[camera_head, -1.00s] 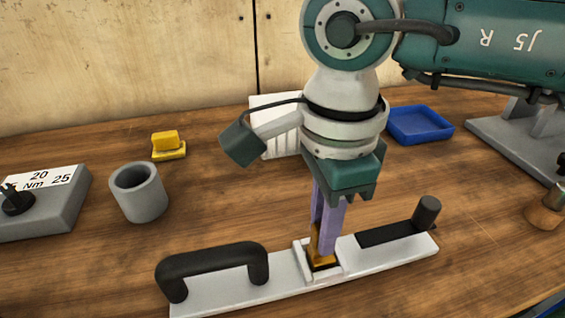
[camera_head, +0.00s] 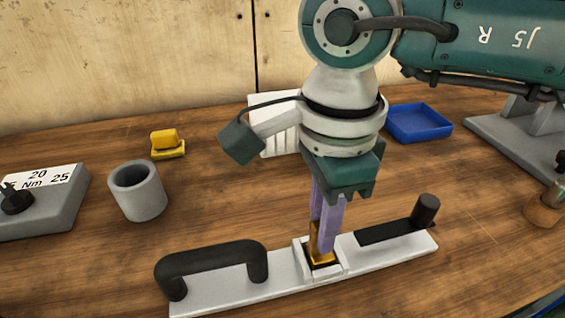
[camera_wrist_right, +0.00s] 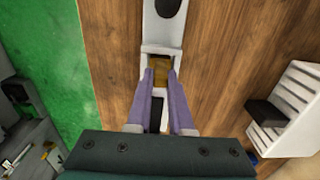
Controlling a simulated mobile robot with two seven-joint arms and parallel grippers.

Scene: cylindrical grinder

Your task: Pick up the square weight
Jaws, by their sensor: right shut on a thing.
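The square weight (camera_head: 319,251) is a small brass-coloured block at the pocket in the middle of a long white fixture (camera_head: 220,294). My right gripper (camera_head: 322,246) points down from above and is shut on the weight with its two purple fingers. In the right wrist view the weight (camera_wrist_right: 160,71) sits between the fingertips (camera_wrist_right: 159,78), and the fingers partly cover it. Whether its underside is clear of the pocket, I cannot tell. My left gripper is in neither view.
The fixture has a black handle (camera_head: 210,258) at left and a black knob (camera_head: 425,210) at right. A grey cup (camera_head: 138,192), a yellow block (camera_head: 167,144) and a grey torque box (camera_head: 48,205) stand left. A blue tray (camera_head: 419,124) lies back right.

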